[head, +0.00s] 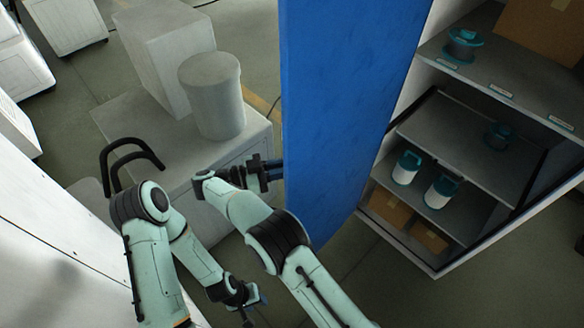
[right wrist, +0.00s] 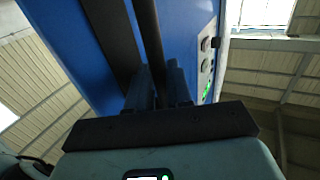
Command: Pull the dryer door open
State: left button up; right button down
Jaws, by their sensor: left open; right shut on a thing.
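The blue dryer door (head: 345,100) stands swung out from the dryer cabinet (head: 436,270), whose shelves are exposed in the head view. My right gripper (head: 276,170) is at the door's left edge, its fingertips partly hidden there. In the right wrist view, the right gripper (right wrist: 172,88) is shut on a long black bar handle (right wrist: 148,35) on the blue door face. The handle is hidden in the head view. My left gripper (head: 256,300) is open and empty, low near the bottom centre, apart from the door.
A grey drum (head: 212,95) stands on a pale machine left of the door. A white panel (head: 40,230) is close at the left. Floor shows below the door.

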jog(key=shift+w+r, duration=0.25)
jog(key=shift+w, duration=0.3)
jog(key=shift+m+g, duration=0.3)
jog(key=c, duration=1.2)
grip_release()
jog(key=shift+o, duration=0.3)
jog(key=shift+d+f, duration=0.15)
jog(key=shift+f, duration=0.05)
